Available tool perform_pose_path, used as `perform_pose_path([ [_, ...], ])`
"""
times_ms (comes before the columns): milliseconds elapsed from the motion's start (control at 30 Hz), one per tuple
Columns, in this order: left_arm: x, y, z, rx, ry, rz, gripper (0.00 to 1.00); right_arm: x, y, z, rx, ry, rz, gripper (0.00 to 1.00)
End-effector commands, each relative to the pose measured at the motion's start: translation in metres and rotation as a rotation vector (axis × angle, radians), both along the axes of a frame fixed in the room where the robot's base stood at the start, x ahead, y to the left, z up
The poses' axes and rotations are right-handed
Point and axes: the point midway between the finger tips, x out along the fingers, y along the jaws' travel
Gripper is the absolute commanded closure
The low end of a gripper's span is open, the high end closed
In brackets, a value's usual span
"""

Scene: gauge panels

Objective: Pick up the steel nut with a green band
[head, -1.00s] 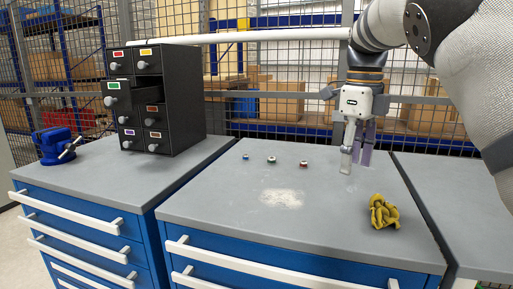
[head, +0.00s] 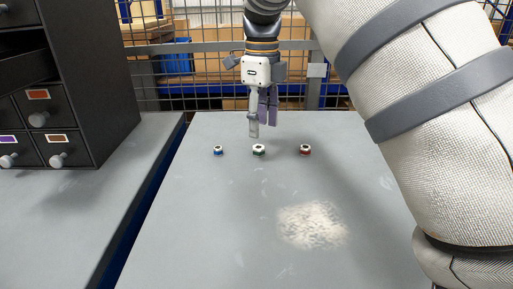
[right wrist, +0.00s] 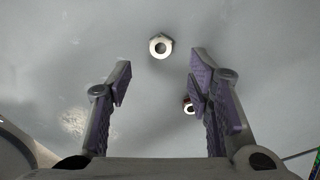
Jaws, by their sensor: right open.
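The steel nut with a green band (head: 259,150) lies flat on the grey cabinet top, in the middle of a row of three nuts. My right gripper (head: 263,128) points down above and just behind it in the head view, apart from it. The gripper is open and empty. In the right wrist view its two fingers (right wrist: 161,75) are spread wide. A steel nut (right wrist: 160,46) shows between and beyond the fingertips there; its band colour is not clear. My left gripper is in neither view.
A blue-banded nut (head: 218,151) lies to the left and a red-banded nut (head: 305,150) to the right. A pale worn patch (head: 312,225) marks the top nearer me. A dark drawer unit (head: 85,80) stands left on another cabinet. Wire mesh (head: 185,70) rises behind.

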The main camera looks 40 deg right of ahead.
Motion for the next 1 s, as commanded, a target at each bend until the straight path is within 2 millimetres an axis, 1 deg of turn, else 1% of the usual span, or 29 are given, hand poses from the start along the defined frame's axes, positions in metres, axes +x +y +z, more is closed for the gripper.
perform_pose_path([
  [67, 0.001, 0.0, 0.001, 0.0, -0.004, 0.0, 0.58, 0.0, 0.0, -0.008, 0.001, 0.0, 0.0, 0.53],
  [300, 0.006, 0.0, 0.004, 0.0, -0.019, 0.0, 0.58, 0.002, 0.002, -0.051, 0.0, -0.001, -0.001, 0.53],
  [400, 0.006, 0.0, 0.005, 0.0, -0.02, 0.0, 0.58, 0.003, 0.002, -0.058, -0.001, -0.004, 0.0, 0.53],
  [567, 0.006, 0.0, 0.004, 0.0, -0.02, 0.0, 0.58, 0.003, 0.002, -0.059, -0.001, -0.004, 0.0, 0.53],
  [600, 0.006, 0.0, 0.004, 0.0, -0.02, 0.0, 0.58, 0.003, 0.002, -0.059, -0.001, -0.004, 0.0, 0.58],
  [667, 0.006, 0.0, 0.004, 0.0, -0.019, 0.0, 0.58, 0.003, 0.002, -0.059, 0.0, -0.003, 0.0, 0.71],
  [700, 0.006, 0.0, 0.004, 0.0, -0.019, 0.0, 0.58, 0.003, 0.002, -0.059, 0.0, -0.003, 0.0, 0.81],
  [800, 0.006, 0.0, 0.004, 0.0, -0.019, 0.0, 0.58, 0.003, 0.002, -0.059, 0.0, -0.002, 0.0, 1.0],
  [1000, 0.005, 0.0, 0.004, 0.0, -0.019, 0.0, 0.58, 0.003, 0.002, -0.059, 0.0, -0.002, 0.0, 1.0],
])
